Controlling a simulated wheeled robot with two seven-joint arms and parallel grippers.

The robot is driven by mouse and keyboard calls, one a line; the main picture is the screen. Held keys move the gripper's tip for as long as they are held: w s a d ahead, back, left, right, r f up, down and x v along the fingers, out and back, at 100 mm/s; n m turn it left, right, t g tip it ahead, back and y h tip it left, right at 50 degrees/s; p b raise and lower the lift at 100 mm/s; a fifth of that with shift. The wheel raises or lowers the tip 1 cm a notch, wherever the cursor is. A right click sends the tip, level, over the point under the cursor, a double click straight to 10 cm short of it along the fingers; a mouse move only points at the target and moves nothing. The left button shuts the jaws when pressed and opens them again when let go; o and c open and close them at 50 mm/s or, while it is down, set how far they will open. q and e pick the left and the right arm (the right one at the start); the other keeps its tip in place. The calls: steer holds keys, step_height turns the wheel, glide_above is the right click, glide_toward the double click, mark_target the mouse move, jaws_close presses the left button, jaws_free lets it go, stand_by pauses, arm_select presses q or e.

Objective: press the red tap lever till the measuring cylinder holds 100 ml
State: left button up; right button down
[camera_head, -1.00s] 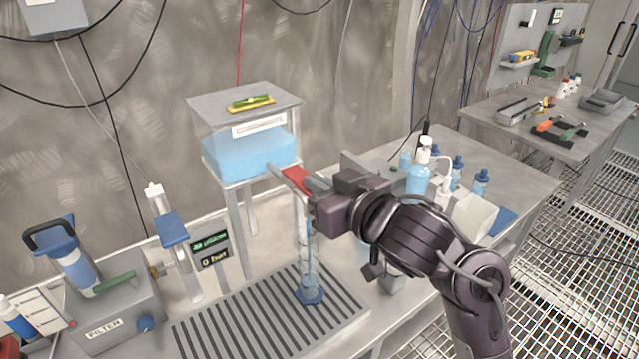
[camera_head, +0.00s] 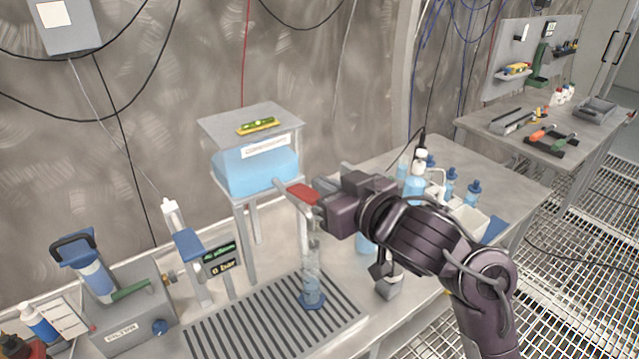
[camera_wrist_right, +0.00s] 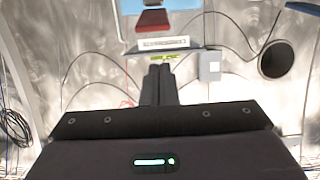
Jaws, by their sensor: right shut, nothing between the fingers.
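The red tap lever (camera_head: 303,194) sticks out from the front of the raised tank (camera_head: 255,172), which holds blue liquid. My right gripper (camera_head: 322,197) is shut and empty, with its fingertips at the lever's right end; I cannot tell whether they touch. In the right wrist view the red lever (camera_wrist_right: 153,21) lies beyond the shut fingers (camera_wrist_right: 158,84). The clear measuring cylinder (camera_head: 312,275) stands upright on its blue foot below the tap, on the slotted drain grille (camera_head: 250,325). Its liquid level is too small to read. My left gripper is not in view.
A filter unit (camera_head: 125,310) and a small display (camera_head: 220,262) stand on the left of the bench. Bottles (camera_head: 414,185) and a white box (camera_head: 468,224) stand behind my right arm. A second bench (camera_head: 560,145) with tools is at the back right.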

steer(key=p+v, duration=0.2)
steer(key=v, duration=0.6)
steer(key=shift+w, duration=0.15)
stand_by(0.9)
stand_by(1.0)
